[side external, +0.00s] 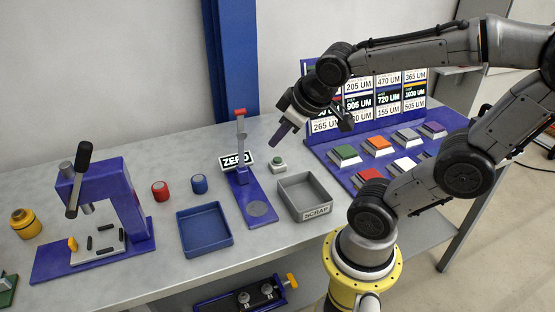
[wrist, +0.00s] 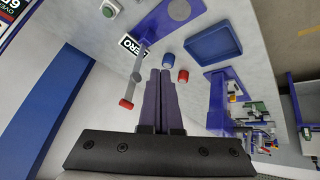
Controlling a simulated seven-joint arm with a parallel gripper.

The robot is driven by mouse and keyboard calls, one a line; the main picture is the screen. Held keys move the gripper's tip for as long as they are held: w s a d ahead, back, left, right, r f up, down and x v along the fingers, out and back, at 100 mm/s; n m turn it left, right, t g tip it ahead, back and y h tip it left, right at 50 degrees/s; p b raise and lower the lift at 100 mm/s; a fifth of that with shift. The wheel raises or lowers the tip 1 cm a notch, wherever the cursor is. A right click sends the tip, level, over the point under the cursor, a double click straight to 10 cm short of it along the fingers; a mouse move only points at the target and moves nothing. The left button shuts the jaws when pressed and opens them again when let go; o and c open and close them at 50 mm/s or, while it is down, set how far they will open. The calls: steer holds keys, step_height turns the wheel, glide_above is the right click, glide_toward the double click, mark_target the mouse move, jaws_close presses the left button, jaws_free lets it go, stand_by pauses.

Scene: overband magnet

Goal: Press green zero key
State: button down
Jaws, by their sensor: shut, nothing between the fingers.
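The green key (side external: 278,160) is a small round green button on a pale grey base, on the bench right of the black-and-white ZERO sign (side external: 236,161). In the wrist view the green key (wrist: 110,8) sits at the top edge, partly cut off, and the ZERO sign (wrist: 130,45) is below it. My gripper (side external: 275,143) is shut and empty, with its purple fingers pointing down and left. In the side view its tips appear just above the key and apart from it. In the wrist view the fingers (wrist: 161,73) point away from the key, toward the red and blue cylinders.
A blue stand with a red-tipped upright lever (side external: 240,130) is left of the key. A grey SCRAP tray (side external: 304,211) lies in front. A blue tray (side external: 203,247), red cylinder (side external: 160,190) and purple press (side external: 130,200) stand left. A panel of coloured keys (side external: 375,147) is right.

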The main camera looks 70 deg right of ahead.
steer(key=w+d+f+h, duration=0.3)
steer(key=w+d, duration=0.2)
steer(key=d, duration=0.6)
steer(key=n+t, duration=0.1)
steer(key=n, duration=0.2)
glide_above(280, 160)
step_height(280, 160, down, 7)
steer(key=shift+r, duration=0.15)
steer(key=shift+s, duration=0.1)
steer(key=shift+f, duration=4.4)
steer(key=shift+f, duration=0.4)
